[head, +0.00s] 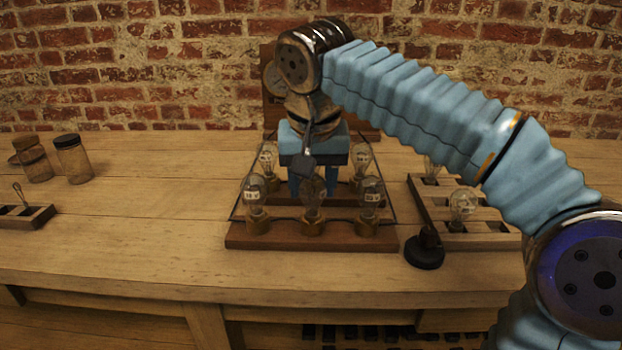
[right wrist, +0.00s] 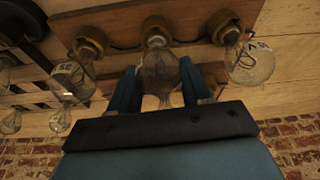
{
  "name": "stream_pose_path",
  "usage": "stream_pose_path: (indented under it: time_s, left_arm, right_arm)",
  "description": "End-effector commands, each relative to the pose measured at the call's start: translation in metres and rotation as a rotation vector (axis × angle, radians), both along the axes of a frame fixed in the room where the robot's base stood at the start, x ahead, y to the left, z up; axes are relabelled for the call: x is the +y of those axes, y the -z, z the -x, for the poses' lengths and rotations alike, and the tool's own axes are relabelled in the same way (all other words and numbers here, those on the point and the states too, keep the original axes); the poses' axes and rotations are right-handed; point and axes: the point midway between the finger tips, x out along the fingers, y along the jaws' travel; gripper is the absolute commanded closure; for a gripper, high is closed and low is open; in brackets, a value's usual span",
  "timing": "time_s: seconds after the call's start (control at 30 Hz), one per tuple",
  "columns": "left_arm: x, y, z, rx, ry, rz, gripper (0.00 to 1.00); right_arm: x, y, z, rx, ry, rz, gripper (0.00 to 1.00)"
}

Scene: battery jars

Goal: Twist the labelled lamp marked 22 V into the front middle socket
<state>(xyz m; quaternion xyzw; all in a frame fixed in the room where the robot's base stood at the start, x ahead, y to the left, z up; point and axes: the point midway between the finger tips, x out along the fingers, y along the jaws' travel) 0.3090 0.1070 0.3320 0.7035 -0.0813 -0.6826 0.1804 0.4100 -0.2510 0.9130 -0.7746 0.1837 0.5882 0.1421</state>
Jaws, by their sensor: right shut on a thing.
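My right gripper (head: 308,188) comes down from above, behind the front row of the wooden lamp board (head: 240,240). In the right wrist view its two blue fingers (right wrist: 160,88) are shut on the sides of a clear glass lamp (right wrist: 157,66). This lamp also shows in the head view (head: 313,192). It stands upright at the front middle brass socket (head: 313,224), its base at the socket's mouth; I cannot tell how deep it sits. No label on it is readable. Labelled lamps stand in the front left (head: 255,192) and front right (head: 371,194) sockets. My left gripper is not in view.
Back lamps (head: 267,158) (head: 361,158) and side wires flank my gripper. At right, a slotted wooden rack (head: 490,242) holds lamps (head: 462,203), with a black round-based object (head: 425,250) before it. Jars (head: 73,160) and a small switch (head: 30,217) are at left. The table between is clear.

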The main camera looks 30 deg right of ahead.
Motion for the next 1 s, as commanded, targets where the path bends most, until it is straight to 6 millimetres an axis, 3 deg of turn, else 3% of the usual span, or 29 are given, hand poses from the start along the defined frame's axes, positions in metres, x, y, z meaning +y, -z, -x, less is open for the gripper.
stream_pose_path:
  time_s: [0.37, 0.7, 1.0]
  left_arm:
    - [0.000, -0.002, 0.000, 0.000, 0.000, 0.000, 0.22]
    - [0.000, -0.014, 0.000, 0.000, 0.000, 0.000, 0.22]
    - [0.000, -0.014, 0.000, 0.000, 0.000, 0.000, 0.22]
  right_arm:
    - [0.000, 0.001, 0.000, 0.003, 0.081, 0.000, 0.89]
    - [-0.002, 0.000, 0.001, 0.001, 0.577, 0.004, 0.89]
    - [-0.002, 0.001, 0.001, 0.000, 0.615, 0.002, 0.89]
